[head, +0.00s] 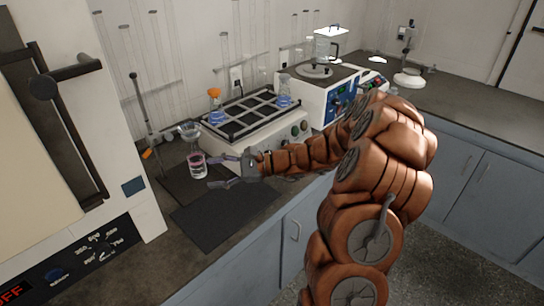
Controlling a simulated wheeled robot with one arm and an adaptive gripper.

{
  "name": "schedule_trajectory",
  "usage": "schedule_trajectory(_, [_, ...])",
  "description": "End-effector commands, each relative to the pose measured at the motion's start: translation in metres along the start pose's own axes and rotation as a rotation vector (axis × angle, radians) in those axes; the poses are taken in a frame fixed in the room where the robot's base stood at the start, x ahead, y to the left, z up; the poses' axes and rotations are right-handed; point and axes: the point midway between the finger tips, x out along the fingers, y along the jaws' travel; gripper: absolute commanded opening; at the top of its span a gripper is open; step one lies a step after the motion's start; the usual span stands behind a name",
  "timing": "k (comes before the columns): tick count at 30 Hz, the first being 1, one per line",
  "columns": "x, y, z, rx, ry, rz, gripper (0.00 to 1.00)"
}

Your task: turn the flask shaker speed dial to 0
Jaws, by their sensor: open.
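The flask shaker (262,146) is a white box with a dark rack on top, standing on the bench in the head view. Its front face has small round dials (294,131) near its right end. The speed dial's setting and markings are too small to read. My gripper (209,172) is open and empty, in front of the shaker's left part. Its fingers point left, away from the dials. My forearm crosses in front of the shaker and hides part of its lower front.
Flasks with blue liquid (284,98) stand on the rack. A glass with pink liquid (196,167) is just left of my fingers, beside a clamp stand (144,112). A dark mat (225,215) lies below my gripper. A white-and-blue device (318,98) stands right of the shaker.

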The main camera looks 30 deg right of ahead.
Motion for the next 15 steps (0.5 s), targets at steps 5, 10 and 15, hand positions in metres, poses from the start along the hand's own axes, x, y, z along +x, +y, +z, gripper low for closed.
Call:
schedule_trajectory(5, [-0.056, -0.044, -0.072, 0.160, 0.030, -0.260, 0.59])
schedule_trajectory(10, [-0.120, -0.067, -0.140, 0.288, 0.067, -0.490, 0.59])
schedule_trajectory(15, [-0.173, -0.070, -0.189, 0.376, 0.098, -0.654, 0.59])
